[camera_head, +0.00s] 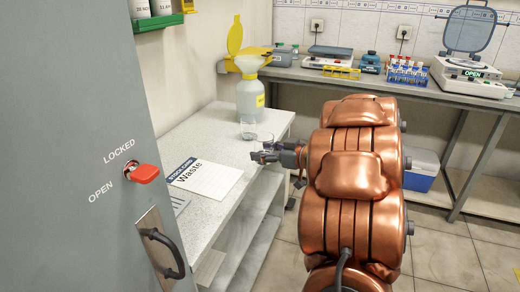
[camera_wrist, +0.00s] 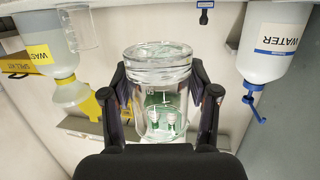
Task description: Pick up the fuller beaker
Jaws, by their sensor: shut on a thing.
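My gripper (camera_head: 262,156) is at the right edge of the pale bench, shut on a clear glass beaker (camera_head: 265,141). In the wrist view, which is upside down, the dark fingers of my gripper (camera_wrist: 160,85) press on both sides of this beaker (camera_wrist: 158,58). A second clear beaker (camera_head: 248,128) stands on the bench just behind and left of it. It also shows in the wrist view (camera_wrist: 82,27) at the upper left, apart from my fingers. I cannot read either fill level surely, nor tell whether the held beaker touches the bench.
A paper marked Waste (camera_head: 205,178) lies on the bench in front. A grey cabinet door (camera_head: 85,180) stands close at the left. A water bottle (camera_wrist: 275,42) shows in the wrist view.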

